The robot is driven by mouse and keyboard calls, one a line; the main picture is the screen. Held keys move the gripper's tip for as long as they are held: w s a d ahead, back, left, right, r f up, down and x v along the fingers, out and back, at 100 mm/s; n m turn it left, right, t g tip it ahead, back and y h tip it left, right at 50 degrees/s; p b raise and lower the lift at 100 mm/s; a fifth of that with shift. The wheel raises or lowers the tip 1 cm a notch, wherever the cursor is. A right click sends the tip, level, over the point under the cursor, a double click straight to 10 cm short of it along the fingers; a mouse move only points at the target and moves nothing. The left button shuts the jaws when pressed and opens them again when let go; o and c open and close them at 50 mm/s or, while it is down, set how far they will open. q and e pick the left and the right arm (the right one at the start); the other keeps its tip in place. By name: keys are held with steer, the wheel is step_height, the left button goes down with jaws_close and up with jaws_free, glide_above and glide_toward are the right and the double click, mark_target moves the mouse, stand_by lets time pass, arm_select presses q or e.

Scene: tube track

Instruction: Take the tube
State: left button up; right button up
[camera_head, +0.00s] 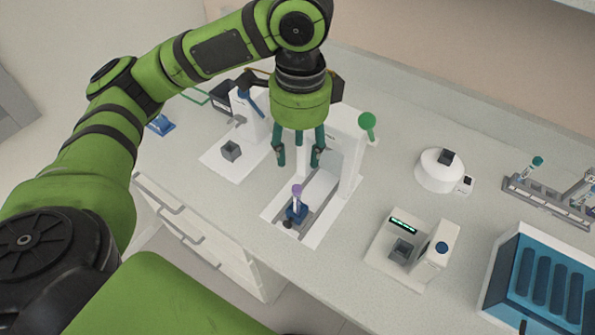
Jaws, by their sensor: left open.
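A small tube with a purple cap (297,190) stands upright in a blue holder (296,213). The holder sits on the grey track of a white track device (275,216), near its front end. My left gripper (299,160) is open and empty. The fingers do not touch the tube. My right gripper is not in view.
A white device (238,140) stands to the left. A display device (410,246), a round white device (441,169), a tube rack (548,202) and a blue box (545,280) stand to the right.

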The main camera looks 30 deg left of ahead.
mark_target(297, 187)
arm_select(q)
step_height(297, 187, down, 5)
steer(key=m+b, duration=0.3)
steer(key=m, duration=0.3)
steer(key=shift+s+m, duration=0.15)
steer(key=shift+m, duration=0.15)
steer(key=shift+f+m+b, duration=0.35)
steer(key=shift+f+m, duration=0.05)
steer(key=shift+m, duration=0.7)
steer(key=shift+f, duration=0.2)
steer(key=shift+m, duration=0.3)
step_height(297, 187, down, 7)
steer(key=shift+a+r+p, duration=0.15)
steer(key=shift+r+p, duration=0.05)
steer(key=shift+p, duration=0.15)
jaws_close()
